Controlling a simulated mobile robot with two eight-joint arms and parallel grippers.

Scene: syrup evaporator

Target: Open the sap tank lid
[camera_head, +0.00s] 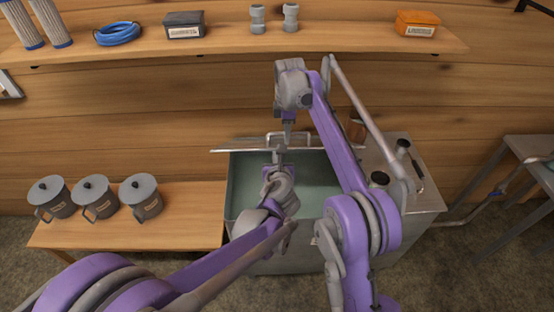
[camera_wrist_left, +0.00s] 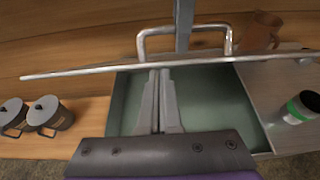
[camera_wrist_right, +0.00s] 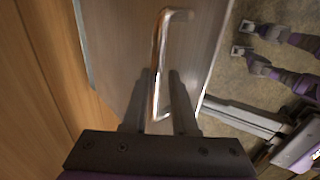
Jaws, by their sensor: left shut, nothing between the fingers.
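The sap tank (camera_head: 250,262) is a grey metal box, and its greenish inside shows in front of the lid. The lid (camera_head: 235,151) is raised and looks like a thin bar, seen nearly edge-on; it also shows in the left wrist view (camera_wrist_left: 80,72). Its bent metal handle (camera_wrist_left: 185,30) stands above it. My right gripper (camera_wrist_right: 160,72) is open around the handle (camera_wrist_right: 160,60), over the lid's broad grey face (camera_wrist_right: 120,45). My left gripper (camera_wrist_left: 159,72) is shut and empty, over the tank's opening, with its fingertips close to the lid's edge. Whether they touch it is unclear.
Several lidded grey pots (camera_head: 97,197) stand on a wooden bench (camera_head: 140,230) left of the tank. A shelf (camera_head: 350,40) with small goods runs along the wall above. A brown mug (camera_wrist_left: 262,30) stands at the tank's right rear. A metal table (camera_head: 520,150) is at right.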

